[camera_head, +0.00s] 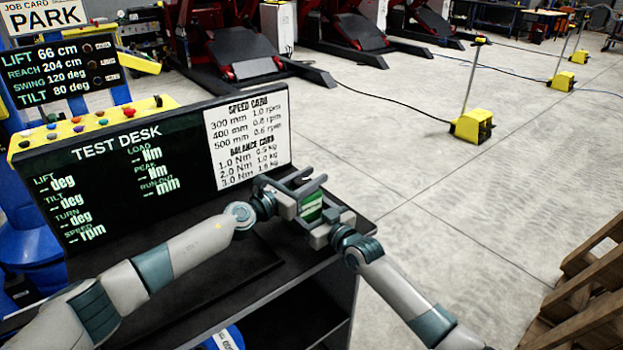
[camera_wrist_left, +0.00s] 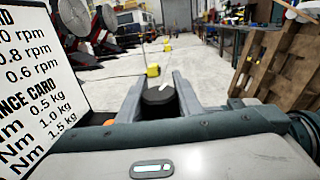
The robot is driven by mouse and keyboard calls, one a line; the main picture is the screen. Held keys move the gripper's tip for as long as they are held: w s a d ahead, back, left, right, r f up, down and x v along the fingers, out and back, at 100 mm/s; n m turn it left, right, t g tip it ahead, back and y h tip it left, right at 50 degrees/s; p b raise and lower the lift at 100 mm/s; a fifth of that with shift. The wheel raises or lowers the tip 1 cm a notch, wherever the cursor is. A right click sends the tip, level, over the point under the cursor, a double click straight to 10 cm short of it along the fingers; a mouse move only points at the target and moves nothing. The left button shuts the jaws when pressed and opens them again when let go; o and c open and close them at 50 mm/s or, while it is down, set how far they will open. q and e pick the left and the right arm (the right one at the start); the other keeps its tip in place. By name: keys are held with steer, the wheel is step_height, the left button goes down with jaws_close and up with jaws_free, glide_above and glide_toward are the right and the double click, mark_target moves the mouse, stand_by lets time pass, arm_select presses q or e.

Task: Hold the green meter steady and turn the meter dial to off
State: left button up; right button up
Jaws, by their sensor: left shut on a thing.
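The green meter (camera_head: 312,207) is a small block above the corner of the dark desk, between my two grippers in the head view. My left gripper (camera_head: 308,181) comes in over its far end. In the left wrist view, the fingers of the left gripper (camera_wrist_left: 160,97) lie close on both sides of the dark round meter dial (camera_wrist_left: 157,102), which has a white mark on top. My right gripper (camera_head: 318,222) reaches the meter from the near right, with grey jaw parts against both sides of the green body. The dial's setting labels cannot be read.
The TEST DESK board (camera_head: 150,165) stands just left of my left gripper and also fills the left of the left wrist view (camera_wrist_left: 35,80). Wooden pallets (camera_head: 580,295) are at the right. Yellow posts (camera_head: 473,125) stand on the open floor beyond.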

arm_select(q)
steer(key=shift+d+r+n+t+y, duration=0.2)
steer(key=shift+r+n+t+y, duration=0.1)
steer(key=shift+r+y, duration=0.1)
steer(key=shift+a+f+n+t+y, duration=0.1)
steer(key=shift+n+t+y, duration=0.2)
steer(key=shift+t, duration=0.1)
steer(key=shift+w+a+f+n+t+y, duration=0.1)
steer(key=shift+a+n+t+y, duration=0.1)
steer(key=shift+n+t+y, duration=0.3)
steer(key=shift+w+a+r+n+t+y, duration=0.2)
steer(key=shift+n+y, duration=0.3)
steer(key=shift+y, duration=0.35)
steer(key=shift+w+a+f+n+t+y, duration=0.1)
steer(key=shift+a+f+n+t+y, duration=0.1)
steer(key=shift+n+t+y, duration=0.35)
steer(key=shift+a+f+y, duration=0.1)
steer(key=shift+a+y, duration=0.05)
steer(key=shift+y, duration=0.25)
steer(key=o, duration=1)
steer(key=shift+o, duration=0.2)
steer(key=shift+f, duration=0.1)
steer(key=shift+s+a, duration=0.15)
steer(key=shift+s, duration=0.05)
steer(key=v, duration=1.1)
steer(key=shift+s, duration=0.35)
steer(key=shift+a, duration=0.1)
